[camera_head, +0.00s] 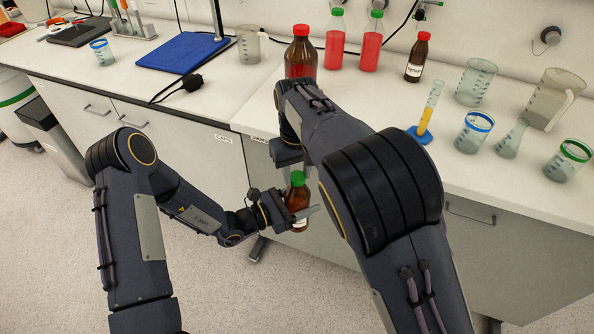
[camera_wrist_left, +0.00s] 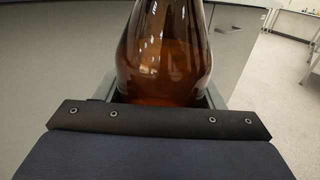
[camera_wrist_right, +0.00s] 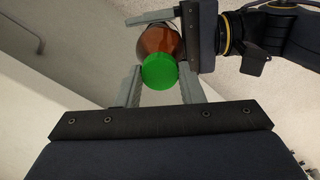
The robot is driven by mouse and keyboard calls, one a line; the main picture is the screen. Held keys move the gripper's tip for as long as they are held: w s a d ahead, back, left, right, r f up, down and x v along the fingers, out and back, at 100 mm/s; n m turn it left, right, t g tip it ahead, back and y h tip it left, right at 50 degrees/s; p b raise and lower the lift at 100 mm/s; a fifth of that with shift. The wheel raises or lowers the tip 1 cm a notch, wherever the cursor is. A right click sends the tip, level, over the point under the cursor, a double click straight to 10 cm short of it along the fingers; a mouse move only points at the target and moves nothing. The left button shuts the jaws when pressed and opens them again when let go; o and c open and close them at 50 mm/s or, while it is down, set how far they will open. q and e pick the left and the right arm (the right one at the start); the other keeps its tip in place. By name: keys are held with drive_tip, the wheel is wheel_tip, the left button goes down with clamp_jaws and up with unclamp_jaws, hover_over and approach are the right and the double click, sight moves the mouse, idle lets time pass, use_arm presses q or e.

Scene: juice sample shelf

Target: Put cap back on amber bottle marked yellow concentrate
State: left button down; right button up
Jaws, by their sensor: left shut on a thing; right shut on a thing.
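The amber bottle (camera_head: 298,195) is held upright in front of the bench edge; a bit of white label shows low on it, its writing not readable. My left gripper (camera_head: 297,212) is shut around its body, and the left wrist view shows the brown glass (camera_wrist_left: 165,55) between the fingers. The green cap (camera_head: 297,178) is at the top of the bottle, in line with the neck. My right gripper (camera_wrist_right: 163,80) comes from above and is shut on the green cap (camera_wrist_right: 160,72). Whether the cap is seated on the thread cannot be told.
On the bench stand a large red-capped amber bottle (camera_head: 301,55), two red juice bottles (camera_head: 335,40), a small red-capped amber bottle (camera_head: 417,58), a yellow-filled cylinder (camera_head: 427,115) and several beakers. A blue mat (camera_head: 187,52) lies left. The bench front edge is close behind my grippers.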

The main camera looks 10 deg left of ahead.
drive_tip(key=m, duration=0.7)
drive_tip(key=o, duration=1.2)
drive_tip(key=shift+c, duration=0.2)
wheel_tip(320, 180, up, 12)
